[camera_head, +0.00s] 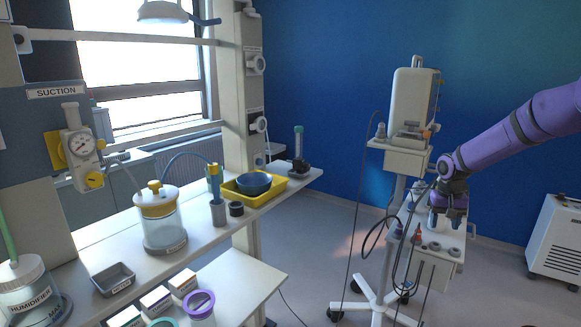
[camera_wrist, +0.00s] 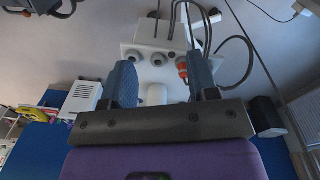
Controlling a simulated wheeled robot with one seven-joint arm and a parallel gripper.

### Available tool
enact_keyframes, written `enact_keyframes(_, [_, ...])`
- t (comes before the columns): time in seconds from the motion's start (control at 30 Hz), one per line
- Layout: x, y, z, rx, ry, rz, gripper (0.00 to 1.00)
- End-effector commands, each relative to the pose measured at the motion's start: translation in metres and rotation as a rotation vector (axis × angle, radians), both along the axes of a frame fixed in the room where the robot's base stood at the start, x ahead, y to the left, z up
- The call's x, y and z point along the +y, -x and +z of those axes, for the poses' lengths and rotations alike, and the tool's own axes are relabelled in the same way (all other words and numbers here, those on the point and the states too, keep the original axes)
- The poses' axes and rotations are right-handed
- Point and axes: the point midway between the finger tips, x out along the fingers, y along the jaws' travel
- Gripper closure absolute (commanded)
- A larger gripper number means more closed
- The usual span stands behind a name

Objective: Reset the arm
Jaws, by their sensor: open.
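My purple arm (camera_head: 520,128) reaches in from the right in the head view. My gripper (camera_head: 447,222) points down at the white wheeled stand (camera_head: 436,252), over or just in front of its lower shelf; the exact gap cannot be told. In the wrist view my gripper (camera_wrist: 162,75) shows two blue-grey fingers spread apart, with nothing held between them. Past the fingers is the pale stand (camera_wrist: 150,38) with round grey sockets and an orange-red fitting (camera_wrist: 182,68).
The stand carries a white device (camera_head: 412,98) on top, and dark cables hang around it. A white floor unit (camera_head: 556,240) stands at right.

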Motion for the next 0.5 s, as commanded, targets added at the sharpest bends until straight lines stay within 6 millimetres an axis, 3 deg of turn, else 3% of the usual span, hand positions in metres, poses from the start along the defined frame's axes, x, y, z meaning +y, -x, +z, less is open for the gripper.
enact_keyframes(0.27, [0.027,0.027,0.057,-0.019,0.061,0.055,0.46])
enact_keyframes(0.5, [0.060,0.074,0.123,-0.052,0.123,0.109,0.46])
